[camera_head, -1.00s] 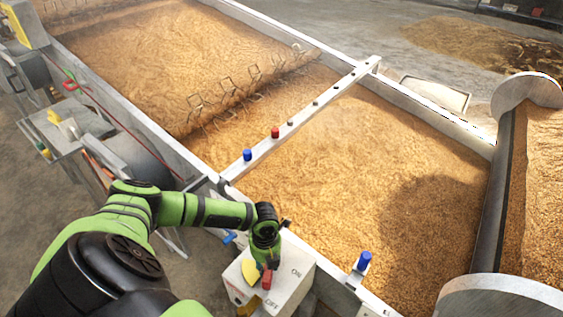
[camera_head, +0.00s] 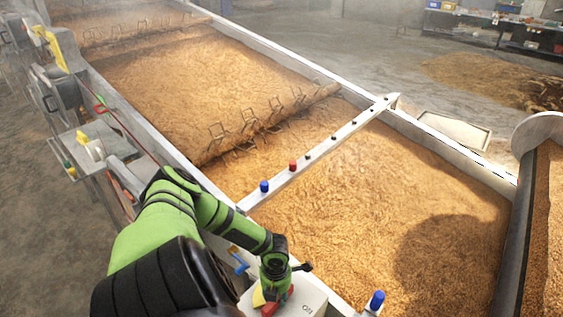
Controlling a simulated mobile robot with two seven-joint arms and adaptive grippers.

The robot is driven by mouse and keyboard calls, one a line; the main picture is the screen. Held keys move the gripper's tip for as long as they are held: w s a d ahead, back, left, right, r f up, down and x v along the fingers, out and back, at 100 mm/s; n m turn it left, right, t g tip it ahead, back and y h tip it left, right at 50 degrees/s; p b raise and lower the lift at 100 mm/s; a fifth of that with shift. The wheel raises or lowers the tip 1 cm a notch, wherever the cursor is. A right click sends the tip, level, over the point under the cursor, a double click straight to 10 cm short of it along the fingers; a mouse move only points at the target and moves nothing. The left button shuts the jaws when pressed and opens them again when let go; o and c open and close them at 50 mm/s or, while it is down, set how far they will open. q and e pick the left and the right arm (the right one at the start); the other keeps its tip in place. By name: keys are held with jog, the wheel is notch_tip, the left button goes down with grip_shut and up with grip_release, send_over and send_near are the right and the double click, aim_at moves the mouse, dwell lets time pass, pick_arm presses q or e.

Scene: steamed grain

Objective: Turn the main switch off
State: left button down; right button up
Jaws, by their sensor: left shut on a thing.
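The switch box (camera_head: 314,297) is a pale box at the bottom of the view, beside the trough's near wall. The word ON shows on its top; its lower part is cut off by the picture edge. A red switch handle (camera_head: 270,309) sits on the box top, partly covered by my gripper. My left gripper (camera_head: 277,291) is green and black, points down onto the box and is shut on the red handle. The fingertips are mostly hidden behind the wrist. My right gripper is not in view.
A long trough of grain (camera_head: 360,190) lies beyond the box. A pale crossbar (camera_head: 330,145) with blue and red caps spans it. A blue cap (camera_head: 377,300) stands on the near wall right of the box. A grey machine unit (camera_head: 95,140) stands left of the trough.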

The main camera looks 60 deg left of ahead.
pick_arm(q)
jog(key=shift+s, duration=0.1)
jog(key=c, duration=0.8)
grip_release()
jog(key=shift+c, duration=0.2)
jog(key=shift+r, duration=0.1)
jog(key=shift+r, duration=0.3)
notch_tip(320, 180, up, 11)
jog(key=shift+r, duration=0.15)
jog(key=shift+d, duration=0.1)
